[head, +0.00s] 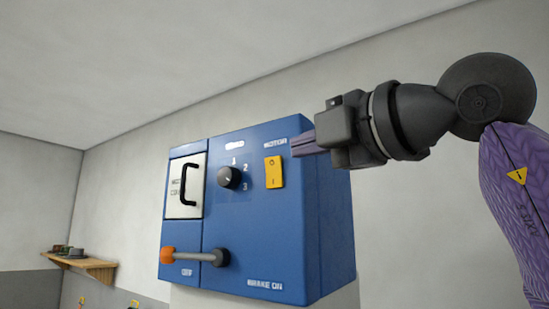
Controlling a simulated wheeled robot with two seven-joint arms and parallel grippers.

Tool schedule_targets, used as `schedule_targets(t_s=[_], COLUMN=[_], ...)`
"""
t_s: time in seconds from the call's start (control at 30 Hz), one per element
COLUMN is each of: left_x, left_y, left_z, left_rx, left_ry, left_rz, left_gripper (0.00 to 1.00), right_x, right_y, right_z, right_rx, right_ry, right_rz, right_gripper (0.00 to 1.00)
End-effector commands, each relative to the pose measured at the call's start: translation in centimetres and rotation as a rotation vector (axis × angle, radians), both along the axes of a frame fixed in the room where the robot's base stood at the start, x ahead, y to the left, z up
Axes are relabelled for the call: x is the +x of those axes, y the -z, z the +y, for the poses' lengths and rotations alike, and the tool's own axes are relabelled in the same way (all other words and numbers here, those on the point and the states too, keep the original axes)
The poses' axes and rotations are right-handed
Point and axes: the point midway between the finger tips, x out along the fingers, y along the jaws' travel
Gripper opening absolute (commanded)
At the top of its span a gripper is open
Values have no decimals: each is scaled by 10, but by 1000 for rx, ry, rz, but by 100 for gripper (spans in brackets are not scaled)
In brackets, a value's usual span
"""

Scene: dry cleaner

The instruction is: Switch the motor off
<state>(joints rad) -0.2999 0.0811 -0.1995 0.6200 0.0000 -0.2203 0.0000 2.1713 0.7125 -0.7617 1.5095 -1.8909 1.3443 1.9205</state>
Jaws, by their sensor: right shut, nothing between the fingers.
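A blue control box (225,276) is mounted at the centre of the head view. Its yellow rocker switch (273,172), below the label "MOTOR", carries a circle mark at the top and a line mark at the bottom. I cannot tell which side is pressed in. My right gripper (296,148) comes in from the right with its purple fingers closed and empty. Its fingertips are just right of the switch's upper half, with a small gap seen between them in the picture. My left gripper is not in view.
The box also has a black rotary knob (229,177) with numbers, a white panel with a black handle (187,184), and a grey lever with an orange end (190,256) near labels "OFF" and "BRAKE ON". A wooden shelf (90,265) is on the wall at far left.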

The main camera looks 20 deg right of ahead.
Motion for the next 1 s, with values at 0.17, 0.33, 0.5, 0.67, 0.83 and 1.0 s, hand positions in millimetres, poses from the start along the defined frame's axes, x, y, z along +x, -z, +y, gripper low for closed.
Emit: schedule_targets(t_s=[0.17, 0.33, 0.5, 0.67, 0.83, 1.0], left_x=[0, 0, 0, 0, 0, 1], left_y=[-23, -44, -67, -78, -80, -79], left_z=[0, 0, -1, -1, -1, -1], left_rx=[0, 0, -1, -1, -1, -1], left_ry=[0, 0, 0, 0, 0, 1], left_rz=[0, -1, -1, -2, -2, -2], left_gripper=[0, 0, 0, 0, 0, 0], right_x=[34, 68, 93, 103, 106, 106], right_y=[-6, -8, -11, -10, -7, -7], right_z=[15, 31, 23, 9, 5, 5], right_rx=[-3, -3, 0, -1, -1, -1], right_ry=[-2, -2, 0, -2, -3, -3], right_rz=[4, 6, 4, 4, 2, 2], right_gripper=[0, 0, 0, 0, 0, 0])
